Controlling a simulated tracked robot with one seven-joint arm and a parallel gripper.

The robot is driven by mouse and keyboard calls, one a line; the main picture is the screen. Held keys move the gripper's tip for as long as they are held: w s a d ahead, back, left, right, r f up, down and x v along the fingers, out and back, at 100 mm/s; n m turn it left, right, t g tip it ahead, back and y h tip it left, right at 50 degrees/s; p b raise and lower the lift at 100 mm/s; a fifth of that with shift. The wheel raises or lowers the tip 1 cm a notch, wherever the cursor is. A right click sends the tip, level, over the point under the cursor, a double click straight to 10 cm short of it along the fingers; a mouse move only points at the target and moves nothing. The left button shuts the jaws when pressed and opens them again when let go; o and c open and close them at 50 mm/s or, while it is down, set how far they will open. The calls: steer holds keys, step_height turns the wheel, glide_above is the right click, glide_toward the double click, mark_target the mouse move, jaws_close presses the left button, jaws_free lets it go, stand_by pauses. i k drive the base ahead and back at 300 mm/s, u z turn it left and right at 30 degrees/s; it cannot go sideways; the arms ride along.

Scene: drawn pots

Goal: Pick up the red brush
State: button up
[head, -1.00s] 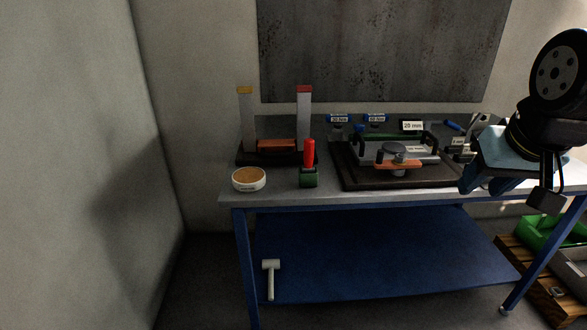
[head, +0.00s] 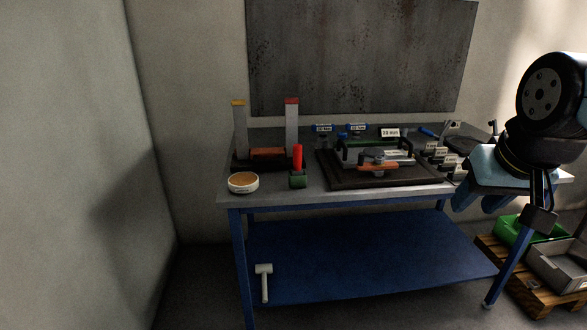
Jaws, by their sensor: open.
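The red brush (head: 298,158) shows as an upright red handle on the table. Its lower end meets a small dark green block (head: 298,181); bristles cannot be made out.
A round tin (head: 243,183) stands left of the brush. Behind is a dark stand (head: 264,161) with two upright grey bars. A black tray (head: 333,176) with a clamp-like device lies to the right. A white mallet (head: 264,282) is on the blue lower shelf (head: 370,260).

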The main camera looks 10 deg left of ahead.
mark_target(297, 171)
steer(key=z, duration=0.1)
steer(key=i, duration=0.95)
steer(key=u, duration=0.1)
